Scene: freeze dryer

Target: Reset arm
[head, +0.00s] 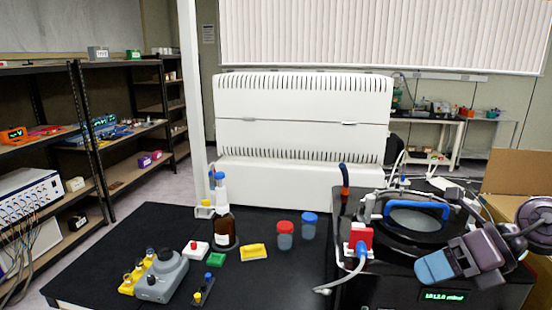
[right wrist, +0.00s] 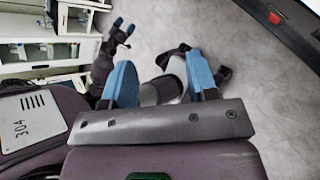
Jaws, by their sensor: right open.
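My right gripper (head: 434,266) comes in from the right in the head view, above the front right of the black freeze dryer (head: 395,285). In the right wrist view its two blue fingers (right wrist: 160,82) stand wide apart with nothing between them. My left gripper does not show in the head view. A small dark gripper with blue tips (right wrist: 123,27), which looks like my left one, shows far off in the right wrist view. It is too small to tell whether it is open.
The dryer has a round lid with a blue handle (head: 417,209) and a lit display (head: 443,296). The black table (head: 270,285) holds a brown bottle (head: 222,228), red-lidded (head: 285,236) and blue-lidded (head: 309,226) jars, and a grey device (head: 161,278). A cardboard box (head: 505,180) stands right.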

